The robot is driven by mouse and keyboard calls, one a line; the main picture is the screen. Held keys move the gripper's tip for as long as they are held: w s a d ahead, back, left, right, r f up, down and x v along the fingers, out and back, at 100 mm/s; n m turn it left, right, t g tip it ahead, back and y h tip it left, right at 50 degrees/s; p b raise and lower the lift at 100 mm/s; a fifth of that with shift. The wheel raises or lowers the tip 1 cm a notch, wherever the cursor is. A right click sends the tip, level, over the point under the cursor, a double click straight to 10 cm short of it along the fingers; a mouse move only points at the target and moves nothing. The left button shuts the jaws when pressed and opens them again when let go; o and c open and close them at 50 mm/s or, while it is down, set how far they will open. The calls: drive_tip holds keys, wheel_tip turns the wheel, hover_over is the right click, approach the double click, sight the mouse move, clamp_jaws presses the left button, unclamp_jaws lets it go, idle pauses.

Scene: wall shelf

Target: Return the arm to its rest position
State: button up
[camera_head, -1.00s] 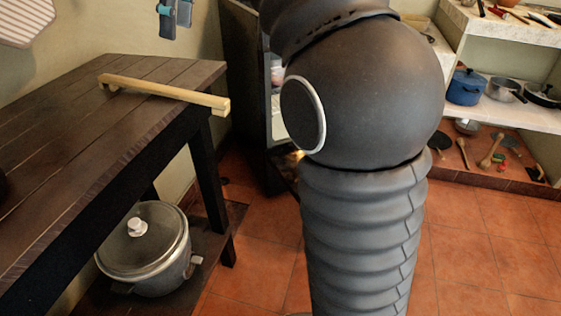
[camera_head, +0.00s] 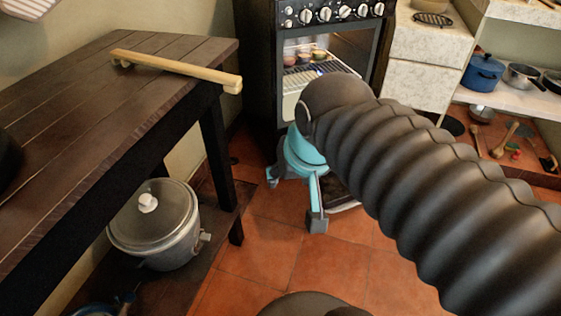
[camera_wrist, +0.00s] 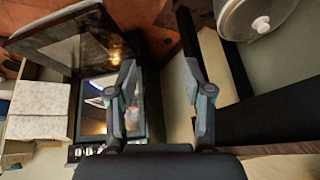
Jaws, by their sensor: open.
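My gripper (camera_head: 295,202), with turquoise and grey fingers, hangs over the tiled floor in front of the oven in the head view. My dark ribbed arm runs to it from the lower right. In the wrist view my gripper (camera_wrist: 158,66) is open, its two fingers wide apart with nothing between them.
The oven (camera_head: 378,45) stands behind my gripper, its door seemingly lowered. A dark wooden table (camera_head: 70,110) at left carries a light wooden bar (camera_head: 180,70); a lidded pot (camera_head: 155,235) sits on its lower shelf. Shelves with a blue pot (camera_head: 482,74) are at right. Floor tiles (camera_head: 255,255) are clear.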

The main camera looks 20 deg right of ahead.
drive_tip(key=shift+s+d+f+n, duration=0.15)
drive_tip(key=shift+s+f+n, duration=0.3)
drive_tip(key=shift+f, duration=0.3)
drive_tip(key=shift+s+d+f+n, duration=0.1)
drive_tip(key=shift+s+f+n, duration=0.35)
drive_tip(key=shift+f, duration=0.3)
